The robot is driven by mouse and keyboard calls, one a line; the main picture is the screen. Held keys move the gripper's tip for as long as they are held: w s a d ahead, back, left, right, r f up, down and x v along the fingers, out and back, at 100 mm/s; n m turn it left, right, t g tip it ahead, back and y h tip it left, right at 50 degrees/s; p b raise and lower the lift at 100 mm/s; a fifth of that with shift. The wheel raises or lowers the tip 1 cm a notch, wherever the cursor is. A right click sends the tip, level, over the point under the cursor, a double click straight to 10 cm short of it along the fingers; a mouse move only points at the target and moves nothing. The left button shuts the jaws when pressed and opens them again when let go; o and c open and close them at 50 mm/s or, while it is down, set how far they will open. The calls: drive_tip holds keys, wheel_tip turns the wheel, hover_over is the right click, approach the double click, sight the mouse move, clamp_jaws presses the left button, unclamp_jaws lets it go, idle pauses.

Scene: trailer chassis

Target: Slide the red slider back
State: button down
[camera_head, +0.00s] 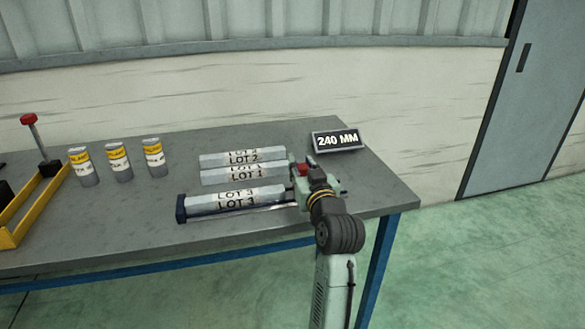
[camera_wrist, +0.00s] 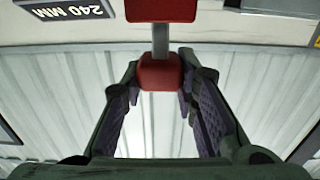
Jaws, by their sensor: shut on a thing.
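The red slider (camera_head: 303,168) shows at the right end of a metal rail (camera_head: 240,211) on the table. In the wrist view it is a red block (camera_wrist: 159,75) on a grey stem below a second, larger red piece (camera_wrist: 160,10). My gripper (camera_head: 308,178) is at the right end of the rail. Its two fingers (camera_wrist: 159,82) are on either side of the lower red block and shut on it. My gripper hides part of the slider and the rail's right end in the head view.
Bars marked LOT (camera_head: 243,175) lie behind the rail, and another (camera_head: 235,200) lies along it. A dark end block (camera_head: 181,209) closes the rail's left end. A 240 MM sign (camera_head: 337,140) stands behind right. Several labelled cans (camera_head: 118,163) and a yellow-edged tray (camera_head: 35,207) are left.

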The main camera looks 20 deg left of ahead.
drive_tip(key=w+d, duration=0.1)
drive_tip(key=d, duration=0.1)
drive_tip(key=w+d, duration=0.2)
drive_tip(key=w+d+b, duration=0.1)
drive_tip(key=d, duration=0.1)
drive_tip(key=shift+w+d, duration=0.1)
drive_tip(key=shift+w, duration=0.05)
drive_tip(key=shift+d+r, duration=0.1)
drive_tip(key=shift+d, duration=0.05)
drive_tip(key=c, duration=1.2)
unclamp_jaws()
drive_tip(key=shift+w+d, duration=0.1)
drive_tip(key=shift+c, duration=0.2)
drive_tip(key=v, duration=1.2)
